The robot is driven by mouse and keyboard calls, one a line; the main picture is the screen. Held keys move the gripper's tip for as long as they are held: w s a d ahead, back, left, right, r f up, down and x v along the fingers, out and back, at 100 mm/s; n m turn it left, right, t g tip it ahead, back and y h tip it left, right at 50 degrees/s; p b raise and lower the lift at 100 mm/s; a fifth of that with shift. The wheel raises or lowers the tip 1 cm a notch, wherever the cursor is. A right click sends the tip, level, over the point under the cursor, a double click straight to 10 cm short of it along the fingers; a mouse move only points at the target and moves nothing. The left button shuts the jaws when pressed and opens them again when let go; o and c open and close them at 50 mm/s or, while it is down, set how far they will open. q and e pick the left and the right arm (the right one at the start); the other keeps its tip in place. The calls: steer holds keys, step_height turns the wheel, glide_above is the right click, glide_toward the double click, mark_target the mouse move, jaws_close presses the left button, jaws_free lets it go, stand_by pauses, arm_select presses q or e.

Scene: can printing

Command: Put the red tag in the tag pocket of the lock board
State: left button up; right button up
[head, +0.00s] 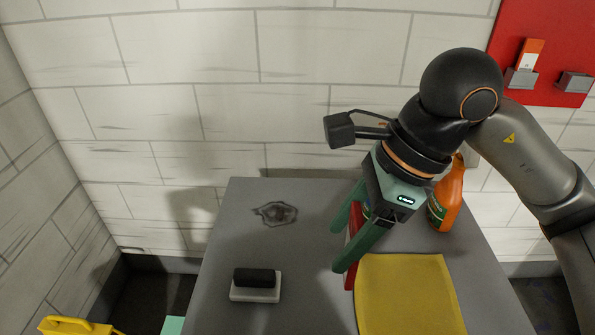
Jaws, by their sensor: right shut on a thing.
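My right gripper (340,250) is over the grey table, fingers pointing down and left. It is shut on a thin red piece with a pale edge, seemingly the red tag (349,278); the fingers hide much of it. The red lock board (546,22) is on the wall at the upper right, cut off by the picture edge. It has two small grey pockets. The left pocket (520,79) holds an orange-red and white tag (530,55). The right pocket (575,83) looks empty. My left gripper is not in view.
A yellow cloth (408,295) lies on the table (225,240) close to the held piece. An orange bottle (447,195) stands behind my gripper. A black-and-white block (256,285) and a dark stain (276,213) are to the left. A yellow object (75,327) shows at the bottom left.

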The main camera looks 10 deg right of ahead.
steer(key=shift+w+n+g+p, duration=0.25)
steer(key=shift+n+g+p, duration=0.25)
steer(key=shift+n+p, duration=0.5)
steer(key=n, duration=0.1)
steer(key=n+g+p, duration=0.1)
steer(key=n, duration=0.1)
steer(key=shift+w+d+f, duration=0.1)
steer(key=shift+w+f, duration=0.1)
steer(key=shift+w, duration=0.15)
arm_select(q)
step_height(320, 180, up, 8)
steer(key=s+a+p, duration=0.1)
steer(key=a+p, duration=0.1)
steer(key=p, duration=0.5)
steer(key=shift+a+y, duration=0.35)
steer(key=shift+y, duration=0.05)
arm_select(e)
steer(key=w+d+f+n+g+h, duration=0.2)
steer(key=d+f+n+g+h, duration=0.1)
steer(key=n, duration=1.3)
steer(key=d+f+h, duration=0.1)
steer(key=d, duration=0.1)
steer(key=shift+w+d+g, duration=0.3)
steer(key=shift+w+d, duration=0.1)
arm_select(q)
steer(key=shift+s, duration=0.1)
arm_select(e)
steer(key=shift+f, duration=0.15)
